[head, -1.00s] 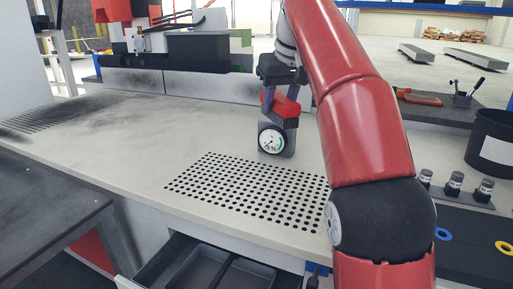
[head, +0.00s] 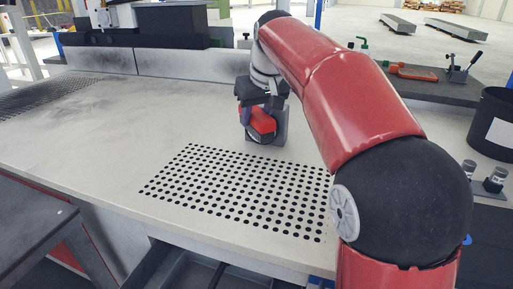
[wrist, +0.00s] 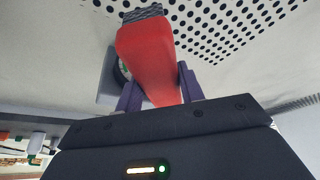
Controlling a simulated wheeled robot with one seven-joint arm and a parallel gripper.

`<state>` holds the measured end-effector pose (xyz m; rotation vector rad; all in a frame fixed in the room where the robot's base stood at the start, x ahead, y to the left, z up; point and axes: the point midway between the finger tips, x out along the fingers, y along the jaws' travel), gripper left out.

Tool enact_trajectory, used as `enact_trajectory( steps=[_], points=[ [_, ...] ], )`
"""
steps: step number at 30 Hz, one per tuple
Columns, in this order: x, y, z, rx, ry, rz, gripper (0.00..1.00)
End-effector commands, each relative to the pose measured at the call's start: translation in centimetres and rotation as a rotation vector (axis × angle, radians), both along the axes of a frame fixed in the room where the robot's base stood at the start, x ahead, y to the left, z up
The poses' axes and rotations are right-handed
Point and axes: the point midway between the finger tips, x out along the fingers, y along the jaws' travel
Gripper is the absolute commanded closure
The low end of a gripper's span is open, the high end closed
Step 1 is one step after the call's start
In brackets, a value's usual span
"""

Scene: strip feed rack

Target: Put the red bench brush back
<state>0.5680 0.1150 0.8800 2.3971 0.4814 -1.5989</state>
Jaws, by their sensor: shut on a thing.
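The red bench brush (head: 261,122) is held in my gripper (head: 260,107) above the pale worktop, in front of a grey gauge block (head: 281,122). In the wrist view the red brush handle (wrist: 150,58) lies between my two purple fingers (wrist: 160,88), which are closed on it. Its dark bristles (wrist: 142,13) show at the far end. The round gauge (wrist: 119,70) sits just left of the brush there, partly hidden by it. In the head view the brush covers the gauge dial. I cannot tell whether brush and block touch.
A perforated patch (head: 240,190) lies on the worktop in front of the block. An open drawer (head: 190,270) is below the front edge. A black bin (head: 492,125) and small bottles (head: 495,180) stand at right.

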Motion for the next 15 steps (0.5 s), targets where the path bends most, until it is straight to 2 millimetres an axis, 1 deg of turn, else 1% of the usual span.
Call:
enact_trajectory(
  steps=[1,3,6,11,15],
  points=[
    [-0.2,0.0,-1.3,-0.001,0.004,0.000,0.82],
    [-0.1,0.0,-2.9,0.000,0.002,0.000,0.82],
    [-0.1,0.0,-4.5,-0.001,0.002,0.000,0.82],
    [0.0,0.0,-5.6,-0.001,0.000,0.000,0.82],
    [-0.1,0.0,-7.6,-0.001,0.003,0.000,0.82]
  ],
)
